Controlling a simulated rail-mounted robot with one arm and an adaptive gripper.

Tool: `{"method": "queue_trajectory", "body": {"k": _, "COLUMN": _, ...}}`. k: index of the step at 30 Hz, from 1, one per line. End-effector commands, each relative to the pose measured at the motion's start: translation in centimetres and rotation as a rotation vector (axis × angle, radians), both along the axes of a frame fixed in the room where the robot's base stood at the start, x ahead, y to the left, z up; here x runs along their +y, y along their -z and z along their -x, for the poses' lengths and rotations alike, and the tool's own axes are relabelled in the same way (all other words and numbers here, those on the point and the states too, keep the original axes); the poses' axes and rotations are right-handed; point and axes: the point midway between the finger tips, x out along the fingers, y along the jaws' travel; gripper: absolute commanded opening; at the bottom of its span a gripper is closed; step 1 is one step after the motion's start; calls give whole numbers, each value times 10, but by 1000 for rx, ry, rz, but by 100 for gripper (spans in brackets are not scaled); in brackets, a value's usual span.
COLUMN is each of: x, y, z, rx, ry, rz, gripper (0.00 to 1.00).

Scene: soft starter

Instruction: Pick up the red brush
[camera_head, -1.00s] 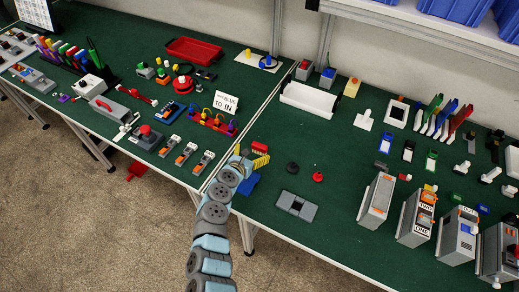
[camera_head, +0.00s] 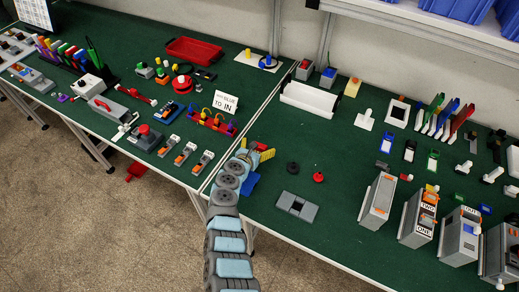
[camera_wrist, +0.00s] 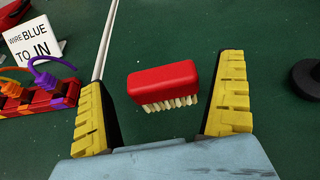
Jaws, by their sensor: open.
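The red brush (camera_wrist: 163,80) shows in the wrist view as a red block with pale bristles along its near side. It lies on the green table top, between and a little ahead of my two yellow fingertips. My gripper (camera_wrist: 164,105) is open, with a finger on each side of the brush and a gap to both. In the head view my gripper (camera_head: 258,153) is over the table near the seam, and it largely hides the brush there.
A red rack with coloured wires (camera_wrist: 38,95) and a "wire blue to in" sign (camera_wrist: 34,42) stand left of the brush. A black round piece (camera_wrist: 306,78) lies to the right. A blue piece (camera_head: 250,182) lies beside my arm. Green table surface around the brush is clear.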

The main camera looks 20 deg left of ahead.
Motion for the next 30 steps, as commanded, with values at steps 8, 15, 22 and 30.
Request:
{"method": "queue_trajectory", "body": {"k": 8, "x": -2, "y": 1, "z": -7, "rx": -1, "ry": 3, "rz": -2, "gripper": 100}}
{"method": "queue_trajectory", "body": {"k": 15, "x": -2, "y": 1, "z": -7, "rx": -1, "ry": 3, "rz": -2, "gripper": 80}}
{"method": "queue_trajectory", "body": {"k": 22, "x": -2, "y": 1, "z": -7, "rx": -1, "ry": 3, "rz": -1, "gripper": 33}}
{"method": "queue_trajectory", "body": {"k": 30, "x": -2, "y": 0, "z": -7, "rx": -1, "ry": 3, "rz": -2, "gripper": 33}}
